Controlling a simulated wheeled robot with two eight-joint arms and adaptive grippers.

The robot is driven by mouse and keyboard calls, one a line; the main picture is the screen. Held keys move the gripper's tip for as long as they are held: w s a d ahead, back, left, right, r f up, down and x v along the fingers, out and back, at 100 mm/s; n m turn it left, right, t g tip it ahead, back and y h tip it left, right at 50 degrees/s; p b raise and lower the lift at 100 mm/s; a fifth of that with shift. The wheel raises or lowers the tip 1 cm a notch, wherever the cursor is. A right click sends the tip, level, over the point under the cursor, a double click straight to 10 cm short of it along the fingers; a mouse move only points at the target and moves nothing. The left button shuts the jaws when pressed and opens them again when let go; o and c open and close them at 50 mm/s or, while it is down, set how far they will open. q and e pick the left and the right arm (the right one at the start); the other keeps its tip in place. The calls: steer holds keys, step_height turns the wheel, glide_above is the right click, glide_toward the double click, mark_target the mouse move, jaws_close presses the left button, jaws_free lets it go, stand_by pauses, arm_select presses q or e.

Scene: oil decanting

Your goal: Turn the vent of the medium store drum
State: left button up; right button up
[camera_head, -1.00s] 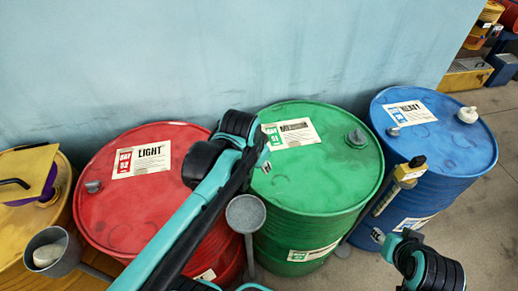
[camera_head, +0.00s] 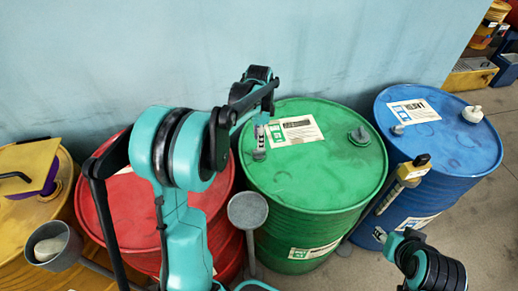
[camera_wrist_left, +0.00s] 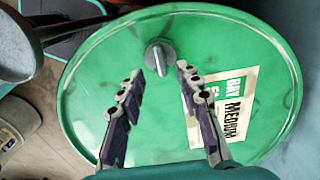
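The green drum (camera_head: 315,180) labelled MEDIUM stands between the red and blue drums; its lid (camera_wrist_left: 110,100) fills much of the left wrist view. The vent is a small grey knob (camera_head: 259,154) near the left of the lid. In the left wrist view, the vent (camera_wrist_left: 160,54) has a raised bar and lies just beyond the fingertips, between their lines. My left gripper (camera_wrist_left: 158,70) is open and empty, fingers apart on either side, not closed on the vent. In the head view my left gripper (camera_head: 262,138) is over the vent, partly hidden by its arm. My right gripper (camera_head: 384,238) is low at the right; its finger state is unclear.
The red drum (camera_head: 120,205) is partly behind my left arm; the blue drum (camera_head: 450,140) stands right. A wall closes the back.

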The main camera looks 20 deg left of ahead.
mark_target(259, 153)
arm_select(q)
step_height(259, 153, down, 5)
steer(key=shift+f+b, duration=0.15)
steer(key=shift+b, duration=0.6)
jaws_close()
